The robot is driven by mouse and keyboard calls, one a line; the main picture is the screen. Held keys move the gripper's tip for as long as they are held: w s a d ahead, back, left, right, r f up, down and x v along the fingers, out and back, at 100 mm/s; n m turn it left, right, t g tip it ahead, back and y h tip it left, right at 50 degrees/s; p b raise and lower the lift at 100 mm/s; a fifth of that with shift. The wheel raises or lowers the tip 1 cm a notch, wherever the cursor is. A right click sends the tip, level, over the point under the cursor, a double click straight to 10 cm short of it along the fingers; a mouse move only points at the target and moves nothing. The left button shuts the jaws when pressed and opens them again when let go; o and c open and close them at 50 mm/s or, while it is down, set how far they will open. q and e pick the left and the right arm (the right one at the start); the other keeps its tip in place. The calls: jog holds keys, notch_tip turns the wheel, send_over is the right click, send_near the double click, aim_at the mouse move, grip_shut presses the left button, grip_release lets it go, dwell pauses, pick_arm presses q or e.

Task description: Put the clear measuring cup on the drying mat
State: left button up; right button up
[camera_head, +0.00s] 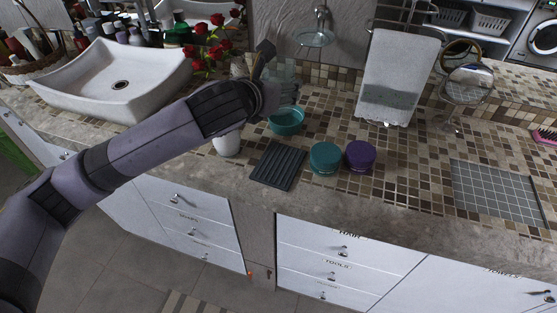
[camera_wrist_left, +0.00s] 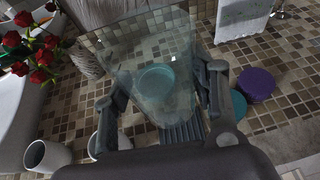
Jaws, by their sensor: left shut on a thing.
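My left gripper (camera_head: 268,78) is shut on the clear measuring cup (camera_head: 284,76) and holds it above the tiled counter, behind the teal bowl (camera_head: 287,121) in the head view. In the left wrist view the see-through cup (camera_wrist_left: 135,55) fills the space between the two fingers (camera_wrist_left: 160,100). Two flat mats lie on the counter: a dark ribbed one (camera_head: 277,166) and a grey one with grid lines (camera_head: 495,190) farther right. I cannot tell for certain which is the drying mat. Both look empty. My right gripper is not in view.
A teal jar (camera_head: 325,158) and a purple jar (camera_head: 360,156) stand right of the ribbed mat. A white cup (camera_head: 227,144) stands left of it. A round mirror (camera_head: 465,75) and hanging towel (camera_head: 398,80) are behind. The counter between the purple jar and grid mat is clear.

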pick_arm(q)
notch_tip(320, 180, down, 15)
jog(key=shift+s+d+r, duration=0.1)
jog(key=shift+s, duration=0.05)
notch_tip(320, 180, down, 4)
jog(key=shift+r, duration=0.25)
jog(key=shift+f, duration=0.15)
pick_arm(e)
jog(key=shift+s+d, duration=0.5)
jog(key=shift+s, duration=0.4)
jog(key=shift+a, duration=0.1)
pick_arm(q)
jog(key=shift+f, duration=0.15)
jog(key=o, duration=1.2)
jog(key=shift+o, duration=1.2)
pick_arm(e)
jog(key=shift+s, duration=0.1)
